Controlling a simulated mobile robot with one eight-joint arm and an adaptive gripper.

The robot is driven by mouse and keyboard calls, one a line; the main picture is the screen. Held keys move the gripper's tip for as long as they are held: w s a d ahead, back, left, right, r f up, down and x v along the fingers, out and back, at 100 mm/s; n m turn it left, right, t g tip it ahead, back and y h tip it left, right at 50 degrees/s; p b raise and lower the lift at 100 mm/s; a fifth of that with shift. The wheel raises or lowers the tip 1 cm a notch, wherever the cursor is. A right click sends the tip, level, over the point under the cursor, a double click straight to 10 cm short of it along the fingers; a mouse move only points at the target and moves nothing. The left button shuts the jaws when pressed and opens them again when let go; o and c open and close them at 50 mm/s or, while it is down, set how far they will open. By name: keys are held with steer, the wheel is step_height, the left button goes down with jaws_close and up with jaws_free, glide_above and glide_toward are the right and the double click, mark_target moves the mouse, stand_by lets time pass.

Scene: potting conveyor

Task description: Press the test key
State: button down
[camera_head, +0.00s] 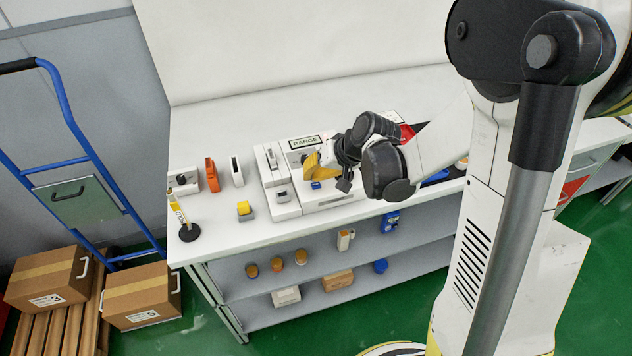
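A white control panel (348,193) with a "RANGE" label (305,142) stands on the white bench. A small blue key (316,185) sits on the panel's lower left part. I cannot read any label marking it as the test key. My gripper (312,164), with yellow fingers, is over the panel, just above and behind the blue key in the picture. I cannot tell whether it touches anything. The finger gap is too small to make out. My dark wrist and arm hide the panel's right part.
A white switch box (280,195) stands left of the panel. Shelves (255,285) below hold small items. A blue trolley (75,125) and cartons (140,295) stand at left.

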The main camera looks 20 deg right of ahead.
mark_target(312, 183)
steer(key=shift+r, duration=0.1)
steer(key=shift+r+p, duration=1.85)
steer(key=shift+r, duration=0.6)
steer(key=shift+s+r, duration=0.25)
steer(key=shift+r, duration=0.1)
steer(key=s+r+h, duration=0.1)
steer(key=s+r, duration=0.2)
steer(key=s, duration=0.3)
steer(key=s+r+n+h+b, duration=0.1)
steer(key=s+r+h, duration=0.1)
steer(key=s, duration=0.5)
steer(key=s+r+t+h, duration=0.1)
steer(key=s+r, duration=0.3)
steer(key=s, duration=0.3)
steer(key=shift+s+d+r+n+b, duration=0.15)
steer(key=shift+d+r+n+b, duration=0.15)
steer(key=shift+d+b, duration=0.15)
